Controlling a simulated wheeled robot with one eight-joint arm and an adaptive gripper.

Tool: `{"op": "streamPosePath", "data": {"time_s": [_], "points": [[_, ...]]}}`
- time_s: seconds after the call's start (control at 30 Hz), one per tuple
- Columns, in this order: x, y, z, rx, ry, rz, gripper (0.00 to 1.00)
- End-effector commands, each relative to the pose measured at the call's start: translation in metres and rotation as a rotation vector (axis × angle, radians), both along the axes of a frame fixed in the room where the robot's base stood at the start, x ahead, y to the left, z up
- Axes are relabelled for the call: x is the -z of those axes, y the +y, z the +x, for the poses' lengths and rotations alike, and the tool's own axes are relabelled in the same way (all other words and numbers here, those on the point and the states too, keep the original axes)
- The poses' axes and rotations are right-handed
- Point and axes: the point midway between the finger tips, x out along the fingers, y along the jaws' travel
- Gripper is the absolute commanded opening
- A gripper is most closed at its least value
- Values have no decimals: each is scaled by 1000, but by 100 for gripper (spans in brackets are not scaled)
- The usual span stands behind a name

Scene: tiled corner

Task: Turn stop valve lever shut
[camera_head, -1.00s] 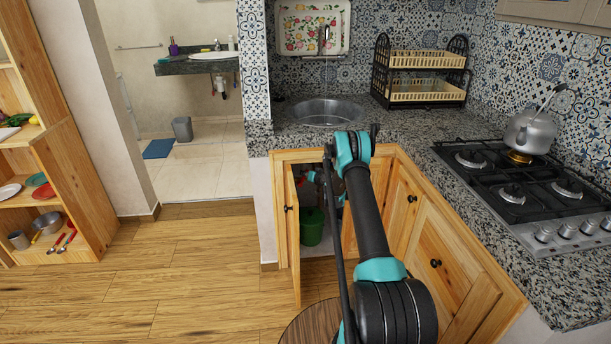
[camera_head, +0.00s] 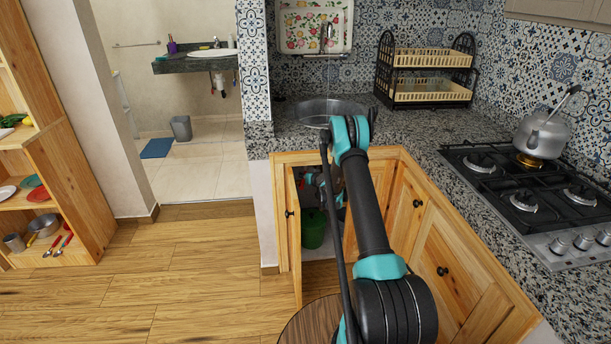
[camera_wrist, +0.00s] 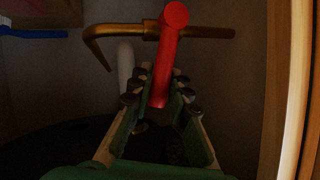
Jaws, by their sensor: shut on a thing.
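The red stop valve lever (camera_wrist: 166,62) shows in the wrist view, standing across the front of a brass pipe (camera_wrist: 205,32). The pipe runs sideways and bends down at its left end. My gripper (camera_wrist: 159,84) is shut on the lever, with a finger on each side of it. The lever's upper end rises above the fingers. In the head view, my arm reaches into the open sink cabinet (camera_head: 291,228), and the valve is too small and covered there to make out.
The cabinet's open door is left of my arm, and a green bucket (camera_head: 313,228) stands inside. A pale upright edge (camera_wrist: 294,95) is close at the right in the wrist view. The stove (camera_head: 530,190) is on the counter at right. The floor at left is clear.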

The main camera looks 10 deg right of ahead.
Motion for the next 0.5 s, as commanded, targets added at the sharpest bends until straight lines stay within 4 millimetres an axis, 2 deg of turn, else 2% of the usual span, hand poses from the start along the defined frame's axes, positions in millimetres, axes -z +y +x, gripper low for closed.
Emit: {"op": "streamPosePath", "data": {"time_s": [0.5], "points": [[-2,18,-1,-3,1,-241,0]]}}
